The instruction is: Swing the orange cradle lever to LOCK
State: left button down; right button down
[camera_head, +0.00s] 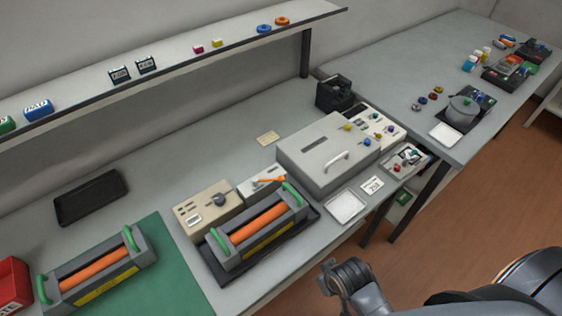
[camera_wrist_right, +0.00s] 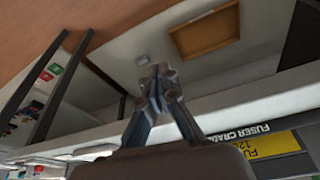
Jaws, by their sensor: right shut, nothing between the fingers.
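The orange lever (camera_head: 269,181) lies across the top of a small white box at the back of the fuser cradle (camera_head: 217,265). LOCK markings are too small to read. A grey fuser unit with an orange roller (camera_head: 262,222) and green end handles sits in the cradle. My right gripper (camera_wrist_right: 157,78) is shut and empty in the right wrist view, with the cradle's front label and the unit's yellow label (camera_wrist_right: 272,145) at lower right. In the head view my right arm (camera_head: 348,277) is in front of the bench, apart from the lever. My left gripper is not in view.
A beige box with a dark knob (camera_head: 208,207) stands left of the lever box. A large grey case with a handle (camera_head: 327,155) stands to the right. A second fuser unit (camera_head: 98,269) lies on the green mat (camera_head: 178,275). A shelf (camera_head: 180,62) overhangs the back.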

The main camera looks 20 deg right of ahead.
notch_tip(320, 180, up, 12)
jog(key=w+t+p, duration=0.1)
jog(key=w+p, duration=0.1)
jog(key=p, duration=0.1)
jog(key=m+t, duration=0.2)
jog(key=t, duration=0.4)
send_near(281, 177)
jog(key=w+r, duration=0.3)
jog(key=r, duration=0.1)
jog(key=shift+w+p, duration=0.3)
jog(key=shift+p, duration=0.1)
jog(key=shift+f, duration=0.1)
jog(key=p+x, duration=0.2)
jog(key=x, duration=0.7)
jog(key=shift+w+f, duration=0.1)
jog(key=shift+w, duration=0.3)
jog(key=s+f+p, duration=0.1)
jog(key=s+p, duration=0.1)
jog(key=shift+s+f, duration=0.35)
jog(key=shift+f, duration=0.05)
jog(key=shift+s+f, duration=0.2)
jog(key=shift+s, duration=0.2)
